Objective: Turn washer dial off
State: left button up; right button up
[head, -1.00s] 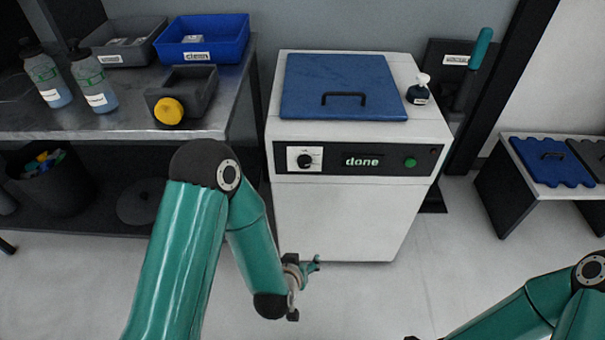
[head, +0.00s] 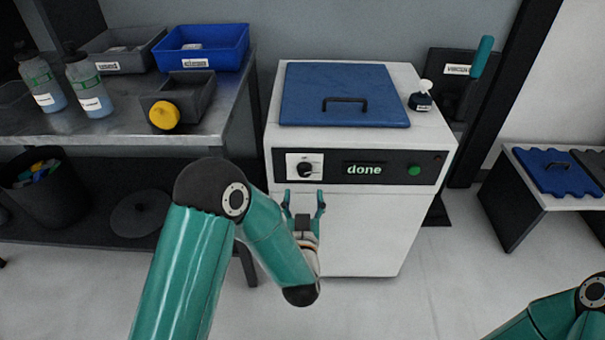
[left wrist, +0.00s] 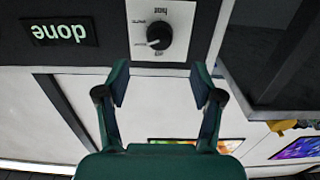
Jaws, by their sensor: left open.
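The white washer (head: 350,225) has a black front panel with a black dial (head: 304,170) on a white plate at its left. A lit display (head: 364,169) to its right reads "done". My left gripper (head: 304,197) is open and empty, fingers pointing up just below the dial. In the left wrist view the dial (left wrist: 159,36) appears upside down, beyond and between the spread fingertips (left wrist: 160,85), apart from them. The dial's pointer setting is too small to be sure of. My right gripper is out of view; only part of my right arm shows.
A green button (head: 414,171) sits right of the display. A blue lid (head: 345,95) with a handle and a small bottle (head: 420,100) are on top of the washer. A metal table (head: 60,128) with bins and bottles stands left. Floor in front is clear.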

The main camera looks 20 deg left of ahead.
aim_at(301, 173)
pick_arm(q)
jog(key=x, duration=0.8)
jog(key=shift+w+a, duration=0.1)
jog(key=shift+w, duration=0.15)
jog(key=shift+f, duration=0.1)
jog(key=c, duration=1)
jog(key=shift+a, duration=0.45)
jog(key=shift+c, duration=0.7)
jog(key=shift+d, duration=0.25)
jog(key=shift+d+f+n+b, duration=0.1)
jog(key=shift+n+b, duration=0.4)
jog(key=shift+b, duration=0.5)
jog(key=n+b, duration=1)
jog(key=b, duration=0.5)
jog(key=shift+f+n, duration=0.2)
jog(key=shift+n, duration=0.2)
jog(key=shift+a+r+n+b, duration=0.2)
jog(key=shift+a+n+b, duration=0.05)
jog(key=shift+n+b, duration=0.85)
